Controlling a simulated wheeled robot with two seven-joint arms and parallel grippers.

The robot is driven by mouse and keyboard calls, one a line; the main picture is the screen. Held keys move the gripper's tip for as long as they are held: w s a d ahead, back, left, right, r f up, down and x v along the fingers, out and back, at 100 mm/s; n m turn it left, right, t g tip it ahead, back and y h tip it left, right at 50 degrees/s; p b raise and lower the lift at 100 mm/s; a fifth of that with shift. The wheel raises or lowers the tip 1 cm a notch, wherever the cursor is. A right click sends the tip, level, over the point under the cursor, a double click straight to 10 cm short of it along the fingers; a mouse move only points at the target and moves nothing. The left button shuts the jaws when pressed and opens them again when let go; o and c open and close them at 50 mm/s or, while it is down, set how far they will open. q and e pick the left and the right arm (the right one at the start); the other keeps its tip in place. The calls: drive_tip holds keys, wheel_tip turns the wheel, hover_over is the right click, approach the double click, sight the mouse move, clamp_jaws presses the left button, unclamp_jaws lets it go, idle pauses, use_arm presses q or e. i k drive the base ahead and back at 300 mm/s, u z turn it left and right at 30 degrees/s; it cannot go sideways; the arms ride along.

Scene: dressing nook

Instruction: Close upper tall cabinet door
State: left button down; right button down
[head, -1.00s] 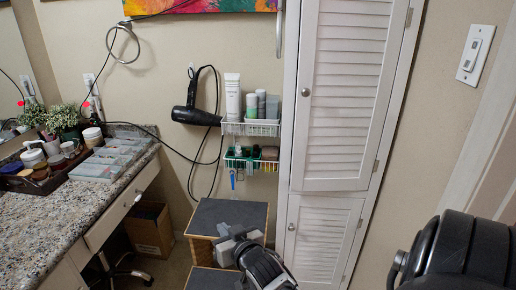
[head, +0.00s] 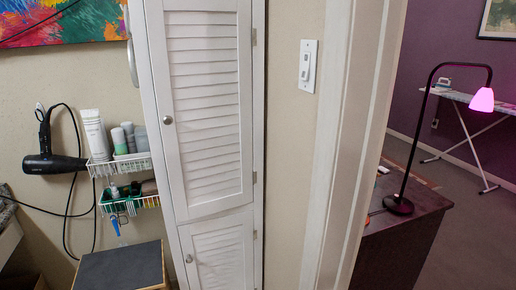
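The tall white cabinet (head: 259,130) stands in the middle of the head view. Its upper louvered door (head: 208,100) has a round knob (head: 167,120) on the left edge and hinges on the right. This door lies flush or nearly flush with the frame; I cannot tell a small gap from none. Neither of my grippers shows in the head view.
A wire rack (head: 127,170) with bottles hangs left of the cabinet, beside a black hair dryer (head: 55,160). A dark-topped stand (head: 120,268) is below. At right are a doorway frame (head: 345,140), a desk (head: 400,235) and a pink lamp (head: 483,100).

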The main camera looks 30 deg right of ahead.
sight(201, 51)
drive_tip(key=z, duration=0.3)
drive_tip(key=i, duration=0.95)
drive_tip(key=z, duration=0.1)
